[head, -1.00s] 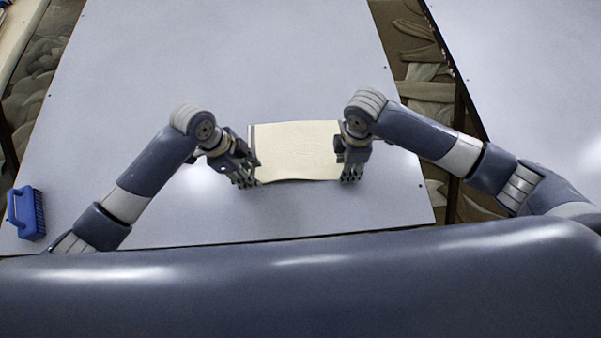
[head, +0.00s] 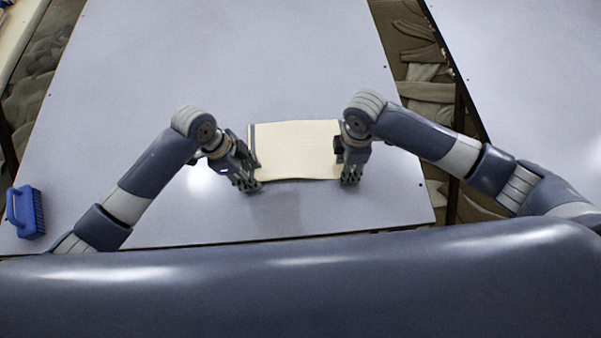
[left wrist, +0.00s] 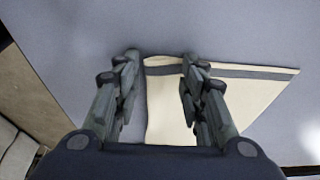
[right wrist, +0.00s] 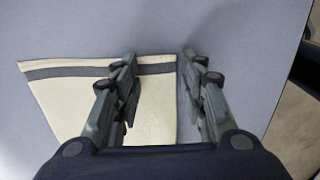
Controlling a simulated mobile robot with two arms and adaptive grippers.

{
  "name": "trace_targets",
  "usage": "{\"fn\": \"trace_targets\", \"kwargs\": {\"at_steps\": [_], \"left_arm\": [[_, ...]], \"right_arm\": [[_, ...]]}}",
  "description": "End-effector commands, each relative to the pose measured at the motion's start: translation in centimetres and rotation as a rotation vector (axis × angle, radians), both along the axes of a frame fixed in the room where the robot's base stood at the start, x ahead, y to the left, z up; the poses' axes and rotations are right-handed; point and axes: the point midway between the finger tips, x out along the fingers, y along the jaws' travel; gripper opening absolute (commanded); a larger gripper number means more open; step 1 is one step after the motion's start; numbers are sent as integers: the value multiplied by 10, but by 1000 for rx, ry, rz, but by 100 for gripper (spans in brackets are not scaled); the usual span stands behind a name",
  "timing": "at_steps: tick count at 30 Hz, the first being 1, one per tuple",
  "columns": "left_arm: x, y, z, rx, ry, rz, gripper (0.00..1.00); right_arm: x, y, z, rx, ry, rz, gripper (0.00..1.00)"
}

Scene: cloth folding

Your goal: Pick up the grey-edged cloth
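The pale cream cloth (head: 297,148) is between my two grippers on the light grey table. Its grey band (left wrist: 250,73) shows in the left wrist view and also in the right wrist view (right wrist: 75,71), along the far edge there. My left gripper (head: 248,184) is at the cloth's left side, fingers apart. In the left wrist view, the cloth's side edge lies between the fingers (left wrist: 158,62). My right gripper (head: 351,180) is at the right side, fingers also apart. In the right wrist view, the other side edge lies between the fingers (right wrist: 160,62). Contact with the cloth cannot be told.
A blue brush (head: 26,212) lies at the table's left front. The table (head: 220,60) is clear behind the cloth. Its right edge borders a gap, with another pale surface (head: 510,60) beyond.

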Motion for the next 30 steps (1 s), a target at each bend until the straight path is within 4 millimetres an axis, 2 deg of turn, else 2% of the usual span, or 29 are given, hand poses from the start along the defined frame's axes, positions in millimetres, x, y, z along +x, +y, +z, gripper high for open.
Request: {"fn": "trace_targets", "kwargs": {"at_steps": [1,11,30], "left_arm": [[-1,0,-1,1,1,0,36],[-1,-1,-3,1,2,-1,0],[-1,0,0,1,2,-1,0]], "right_arm": [[-1,0,-2,-1,3,0,36],[-2,0,-4,-2,5,0,0],[-2,-1,-1,-3,6,0,0]]}}
